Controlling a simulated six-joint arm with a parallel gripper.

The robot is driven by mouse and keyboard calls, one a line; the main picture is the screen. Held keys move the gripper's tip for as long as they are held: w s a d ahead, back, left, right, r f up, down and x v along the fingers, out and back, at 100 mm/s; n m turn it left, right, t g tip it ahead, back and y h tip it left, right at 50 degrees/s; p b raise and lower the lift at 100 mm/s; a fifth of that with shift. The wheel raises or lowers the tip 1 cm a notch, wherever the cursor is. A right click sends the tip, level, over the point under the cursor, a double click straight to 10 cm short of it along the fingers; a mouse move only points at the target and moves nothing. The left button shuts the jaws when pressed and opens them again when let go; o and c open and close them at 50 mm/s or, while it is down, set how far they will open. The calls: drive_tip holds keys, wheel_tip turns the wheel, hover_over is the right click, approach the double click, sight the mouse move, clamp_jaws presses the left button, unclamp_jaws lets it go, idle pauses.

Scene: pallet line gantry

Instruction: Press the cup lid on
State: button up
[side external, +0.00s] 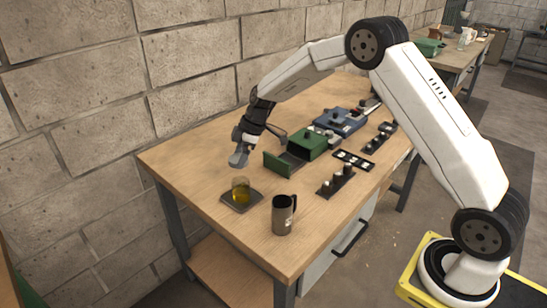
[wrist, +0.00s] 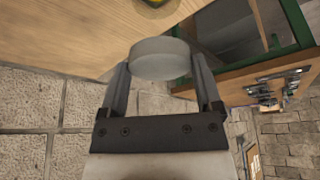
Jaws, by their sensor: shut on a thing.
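My gripper (side external: 243,148) is shut on a grey round lid (wrist: 160,58), which sits between its two fingers in the wrist view. In the side view the lid (side external: 238,160) is held above the bench, clear of the cups. A clear cup with yellow contents (side external: 240,190) stands on a dark square mat (side external: 231,204), below and in front of the lid. A grey metal mug (side external: 282,216) with a dark handle stands to the right of the mat.
On the wooden bench (side external: 185,158) are a green box (side external: 311,141) with a green panel (side external: 277,164), a blue case (side external: 341,122), and dark racks (side external: 335,183) with small parts. A block wall (side external: 110,120) runs behind. Bare bench lies left of the mat.

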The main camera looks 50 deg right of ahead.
drive_tip(key=shift+f, duration=0.15)
drive_tip(key=shift+f, duration=2.9)
drive_tip(key=shift+f, duration=0.25)
idle(0.5)
drive_tip(key=o, duration=1)
drive_tip(key=shift+o, duration=0.2)
drive_tip(key=shift+r, duration=0.25)
drive_tip(key=shift+r, duration=3.25)
